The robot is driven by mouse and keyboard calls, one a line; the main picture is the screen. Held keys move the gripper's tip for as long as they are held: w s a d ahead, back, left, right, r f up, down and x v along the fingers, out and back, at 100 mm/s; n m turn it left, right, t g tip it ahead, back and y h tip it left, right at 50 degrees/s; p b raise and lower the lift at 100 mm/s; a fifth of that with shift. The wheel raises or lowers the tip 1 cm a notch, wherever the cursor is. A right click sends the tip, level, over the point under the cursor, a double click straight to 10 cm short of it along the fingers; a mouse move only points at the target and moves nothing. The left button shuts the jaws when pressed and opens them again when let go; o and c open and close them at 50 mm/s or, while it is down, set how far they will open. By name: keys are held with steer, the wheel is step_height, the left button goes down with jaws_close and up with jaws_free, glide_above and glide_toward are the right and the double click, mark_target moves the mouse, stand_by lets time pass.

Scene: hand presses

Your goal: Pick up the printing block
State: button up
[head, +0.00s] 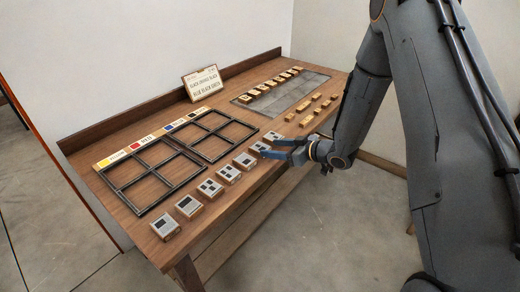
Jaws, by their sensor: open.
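Several printing blocks, small and wooden with white faces and dark square patterns, stand in a row along the table's front edge in the head view. The nearest printing block (165,227) is at the lower left, with another printing block (188,206) beside it. Farther up the row are a printing block (228,174) and a printing block (245,161). My gripper (269,148) has blue fingers and is open at the far right end of this row. Its fingers are close to the end blocks and partly hide them. I cannot tell whether they touch any block.
Two dark frames with several cells (152,178) lie behind the row, with a colored label strip (150,138) along them. A small sign (203,83) stands at the back. A grey slotted tray (300,93) with wooden pieces is to the right, with loose wooden pieces (308,121) before it.

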mark_target(263, 148)
steer(key=shift+p+x, duration=0.9)
steer(key=shift+x, duration=1.6)
steer(key=shift+s+f, duration=0.15)
steer(key=c, duration=0.9)
